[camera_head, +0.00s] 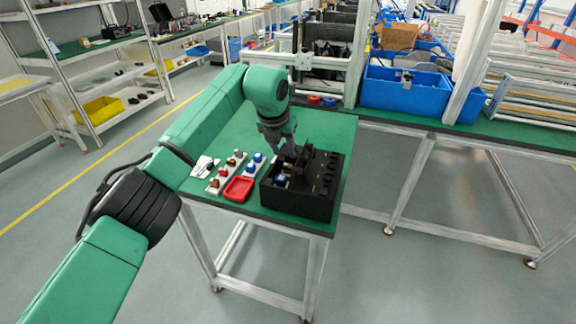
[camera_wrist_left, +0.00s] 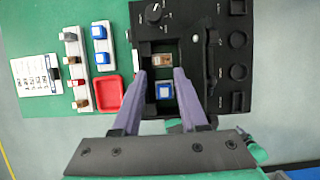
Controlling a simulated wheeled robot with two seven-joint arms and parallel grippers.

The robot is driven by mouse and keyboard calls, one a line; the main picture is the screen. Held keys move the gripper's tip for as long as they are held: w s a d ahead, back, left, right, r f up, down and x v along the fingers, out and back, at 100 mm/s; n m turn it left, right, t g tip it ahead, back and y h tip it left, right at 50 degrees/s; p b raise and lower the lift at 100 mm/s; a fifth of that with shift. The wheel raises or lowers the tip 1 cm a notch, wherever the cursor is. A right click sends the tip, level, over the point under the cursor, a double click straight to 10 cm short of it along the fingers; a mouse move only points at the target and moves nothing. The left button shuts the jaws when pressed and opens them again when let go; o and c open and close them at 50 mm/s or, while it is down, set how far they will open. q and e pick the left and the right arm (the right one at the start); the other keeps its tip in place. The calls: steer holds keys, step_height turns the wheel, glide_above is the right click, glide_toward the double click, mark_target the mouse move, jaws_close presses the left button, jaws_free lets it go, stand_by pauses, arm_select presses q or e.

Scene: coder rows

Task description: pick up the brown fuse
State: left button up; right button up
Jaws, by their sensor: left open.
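My left gripper (camera_wrist_left: 160,73) is open and points down over the open compartment of a black box (camera_wrist_left: 237,75). In the wrist view, a small brown fuse (camera_wrist_left: 162,58) sits in the compartment, just beyond the fingertips. A blue fuse (camera_wrist_left: 164,92) sits in the same compartment, between the fingers as seen from the wrist. Nothing is gripped. In the head view my left gripper (camera_head: 285,153) hides part of the black box (camera_head: 297,203). My right gripper is not in view.
Left of the box are a red tray (camera_wrist_left: 108,93), a white strip (camera_wrist_left: 75,70) with several brownish and dark pieces, blue pieces (camera_wrist_left: 99,33) on another strip, and a printed card (camera_wrist_left: 35,75). Knobs and a handle rise from the box. Blue bins (camera_head: 405,92) stand behind.

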mark_target(288, 165)
arm_select(q)
steer(key=p+x, duration=0.2)
steer(key=x, duration=0.4)
steer(key=shift+d+f, duration=0.15)
steer(key=shift+f, duration=0.1)
steer(key=shift+w+f, duration=0.2)
steer(key=shift+f, duration=0.2)
jaws_close()
